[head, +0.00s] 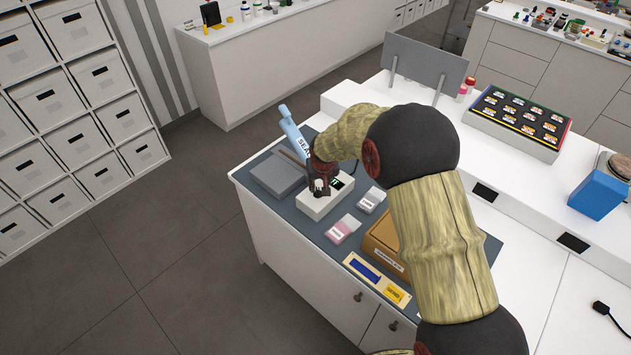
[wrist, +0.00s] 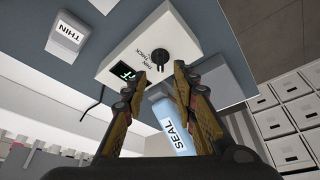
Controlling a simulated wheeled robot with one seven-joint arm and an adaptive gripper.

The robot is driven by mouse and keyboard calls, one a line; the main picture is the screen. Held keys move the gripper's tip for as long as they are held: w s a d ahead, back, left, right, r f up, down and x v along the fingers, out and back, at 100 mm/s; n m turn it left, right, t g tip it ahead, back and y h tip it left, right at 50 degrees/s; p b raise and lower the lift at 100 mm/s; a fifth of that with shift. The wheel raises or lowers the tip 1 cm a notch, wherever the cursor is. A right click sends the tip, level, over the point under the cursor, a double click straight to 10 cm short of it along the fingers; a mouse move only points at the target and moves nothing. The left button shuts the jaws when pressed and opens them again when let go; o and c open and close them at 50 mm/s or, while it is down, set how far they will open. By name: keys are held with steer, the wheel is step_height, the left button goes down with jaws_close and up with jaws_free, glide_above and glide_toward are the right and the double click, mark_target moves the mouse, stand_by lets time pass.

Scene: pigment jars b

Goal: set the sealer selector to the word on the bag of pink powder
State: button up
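The sealer is a white box (head: 312,207) on the dark mat, with a blue lever marked SEAL (head: 293,135). In the wrist view its black selector knob (wrist: 159,54) stands on the white face beside the words THIN and THICK; I cannot tell which word it points to. A lit green display (wrist: 123,72) is beside it. My gripper (wrist: 161,70) is open and empty, its fingertips spread just short of the knob. The bag of pink powder (head: 343,229) lies on the mat, its label too small to read. A pale bag marked THIN (wrist: 68,32) shows in the wrist view.
A white bag (head: 371,199) lies between the pink bag and my arm. A brown box (head: 383,240) and a panel with blue and yellow patches (head: 376,278) are at the front. A grey slab (head: 278,175) is left of the sealer. My arm hides part of the counter.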

mark_target(318, 191)
steer(key=x, duration=0.8)
steer(key=shift+w+r, duration=0.1)
steer(key=shift+c, duration=0.9)
jaws_close()
